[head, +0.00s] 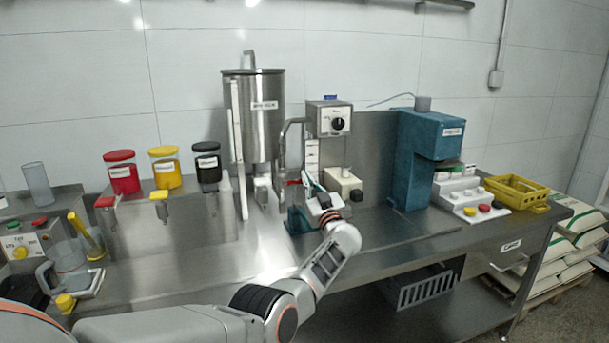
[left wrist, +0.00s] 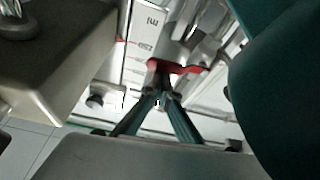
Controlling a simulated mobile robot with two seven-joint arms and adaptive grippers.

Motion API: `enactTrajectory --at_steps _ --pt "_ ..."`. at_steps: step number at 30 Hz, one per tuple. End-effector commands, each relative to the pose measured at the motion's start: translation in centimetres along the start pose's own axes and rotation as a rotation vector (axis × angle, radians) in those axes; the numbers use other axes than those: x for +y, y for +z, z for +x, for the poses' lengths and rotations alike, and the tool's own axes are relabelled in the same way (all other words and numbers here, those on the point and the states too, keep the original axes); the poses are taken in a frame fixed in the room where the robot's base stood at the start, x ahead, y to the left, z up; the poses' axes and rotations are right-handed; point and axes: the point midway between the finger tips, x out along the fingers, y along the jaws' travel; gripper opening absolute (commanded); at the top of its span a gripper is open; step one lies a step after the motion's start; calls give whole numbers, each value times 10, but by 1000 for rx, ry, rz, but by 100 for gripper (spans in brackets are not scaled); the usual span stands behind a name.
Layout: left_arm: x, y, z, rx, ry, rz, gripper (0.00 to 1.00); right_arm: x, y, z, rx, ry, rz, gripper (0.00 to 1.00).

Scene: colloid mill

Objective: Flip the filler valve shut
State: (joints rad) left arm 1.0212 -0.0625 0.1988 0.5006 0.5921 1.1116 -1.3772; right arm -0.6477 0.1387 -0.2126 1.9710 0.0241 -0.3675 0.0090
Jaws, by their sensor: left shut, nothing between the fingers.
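The filler valve's red lever (head: 293,182) shows beside the filler column, just left of my left gripper's fingertips. In the left wrist view the red lever (left wrist: 182,69) lies across the metal valve body, right at the tips of my fingers. My left gripper (head: 307,177) reaches in from the front; its fingers are shut with nothing between them. In the left wrist view the closed fingertips (left wrist: 161,90) sit at or just below the lever; I cannot tell whether they touch it. My right gripper is not in view.
A steel hopper tank (head: 264,120) stands behind on the left, and a control box with a dial (head: 339,124) stands above the gripper. A teal machine (head: 416,160) is to the right. Jars with red, yellow and black lids (head: 207,170) stand left.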

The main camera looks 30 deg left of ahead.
Motion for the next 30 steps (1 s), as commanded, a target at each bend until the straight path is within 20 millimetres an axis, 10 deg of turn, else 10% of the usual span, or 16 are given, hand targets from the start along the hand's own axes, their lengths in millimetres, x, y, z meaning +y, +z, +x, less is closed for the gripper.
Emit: enactTrajectory --at_steps 30 --pt "1 12 -4 -4 46 132 0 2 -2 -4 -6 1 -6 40"
